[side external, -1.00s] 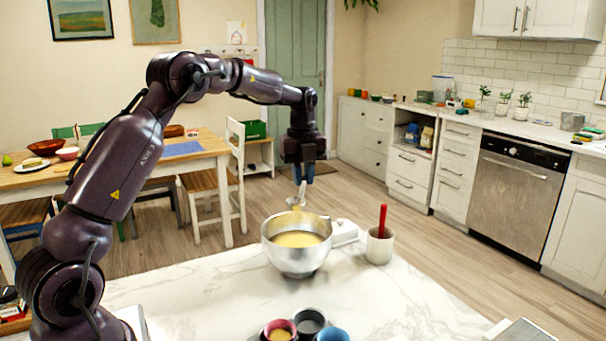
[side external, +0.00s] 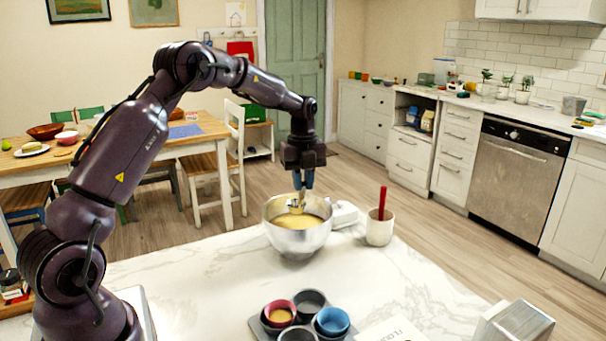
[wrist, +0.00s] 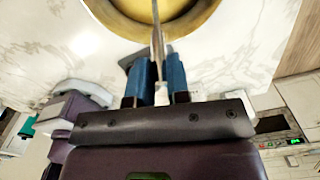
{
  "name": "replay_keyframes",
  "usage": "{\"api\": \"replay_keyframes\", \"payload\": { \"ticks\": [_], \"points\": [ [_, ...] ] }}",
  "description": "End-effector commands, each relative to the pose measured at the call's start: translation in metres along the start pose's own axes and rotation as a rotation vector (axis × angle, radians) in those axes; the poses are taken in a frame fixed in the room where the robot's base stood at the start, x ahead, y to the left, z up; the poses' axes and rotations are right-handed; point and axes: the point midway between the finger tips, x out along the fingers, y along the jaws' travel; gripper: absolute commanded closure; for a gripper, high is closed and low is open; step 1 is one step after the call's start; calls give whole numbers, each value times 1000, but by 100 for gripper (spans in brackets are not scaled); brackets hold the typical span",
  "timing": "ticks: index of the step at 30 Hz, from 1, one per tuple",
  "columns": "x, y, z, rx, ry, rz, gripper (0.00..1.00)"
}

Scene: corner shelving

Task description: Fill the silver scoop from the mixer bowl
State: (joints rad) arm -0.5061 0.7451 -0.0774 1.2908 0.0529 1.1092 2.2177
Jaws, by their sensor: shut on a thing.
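The silver mixer bowl (side external: 296,243) stands on the marble counter and holds yellow batter (side external: 305,221). My gripper (side external: 303,186) is above the bowl, pointing down, shut on the silver scoop (side external: 295,205). The scoop's lower end is inside the bowl at the batter; I cannot tell how full it is. In the wrist view, the blue fingers of my gripper (wrist: 158,82) pinch the scoop's thin handle (wrist: 157,45), seen edge-on. The bowl (wrist: 118,20) and its batter show at the top there; the scoop's head is out of clear sight.
At the front is a muffin tray (side external: 262,330) with coloured cups; the red cup (side external: 280,314) holds batter. The counter's left half is clear.

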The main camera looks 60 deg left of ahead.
Motion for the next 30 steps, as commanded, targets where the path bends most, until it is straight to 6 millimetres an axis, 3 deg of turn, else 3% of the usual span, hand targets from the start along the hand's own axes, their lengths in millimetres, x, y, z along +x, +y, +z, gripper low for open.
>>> {"api": "replay_keyframes", "payload": {
  "ticks": [30],
  "points": [
    [62,0,0,0,0,0,100]
  ]
}}
